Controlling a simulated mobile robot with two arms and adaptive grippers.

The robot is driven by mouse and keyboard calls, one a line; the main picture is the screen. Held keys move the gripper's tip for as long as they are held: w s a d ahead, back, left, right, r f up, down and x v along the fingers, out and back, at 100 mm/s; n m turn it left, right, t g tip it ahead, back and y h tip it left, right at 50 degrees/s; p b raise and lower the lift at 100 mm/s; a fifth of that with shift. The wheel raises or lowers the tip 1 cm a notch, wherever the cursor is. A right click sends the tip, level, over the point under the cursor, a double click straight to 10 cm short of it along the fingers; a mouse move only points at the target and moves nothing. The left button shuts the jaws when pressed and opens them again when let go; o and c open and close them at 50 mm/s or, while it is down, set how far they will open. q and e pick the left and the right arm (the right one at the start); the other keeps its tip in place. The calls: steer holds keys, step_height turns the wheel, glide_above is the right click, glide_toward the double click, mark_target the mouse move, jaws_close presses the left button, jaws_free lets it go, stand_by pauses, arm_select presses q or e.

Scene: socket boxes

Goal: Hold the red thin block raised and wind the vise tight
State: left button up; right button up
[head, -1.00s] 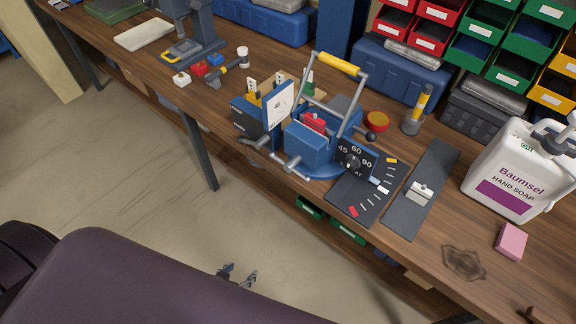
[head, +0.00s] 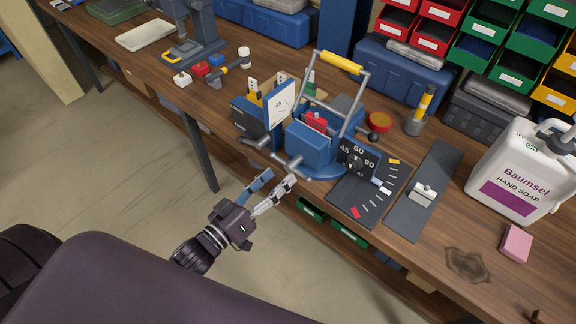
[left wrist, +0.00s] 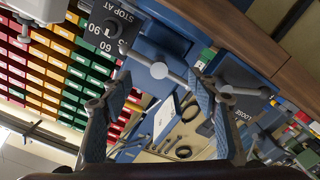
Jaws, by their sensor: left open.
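The blue vise (head: 311,150) stands on the workbench in the middle of the head view. The red thin block (head: 316,121) sits at the top of the vise, between its jaws as far as I can see; its lower part is hidden. The vise's grey crank bar (head: 293,163) sticks out at the front edge. My left gripper (head: 279,178) is open and empty, just below and in front of this bar. My right gripper is not in view.
A dark plate with an angle dial (head: 356,160) and scale marks lies right of the vise. A raised frame with a yellow grip (head: 341,62) rises over it. Open floor (head: 120,170) lies before the bench.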

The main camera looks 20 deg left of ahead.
mark_target(287, 169)
arm_select(q)
steer(key=shift+p+x, duration=0.35)
steer(key=shift+x, duration=2.2)
jaws_close()
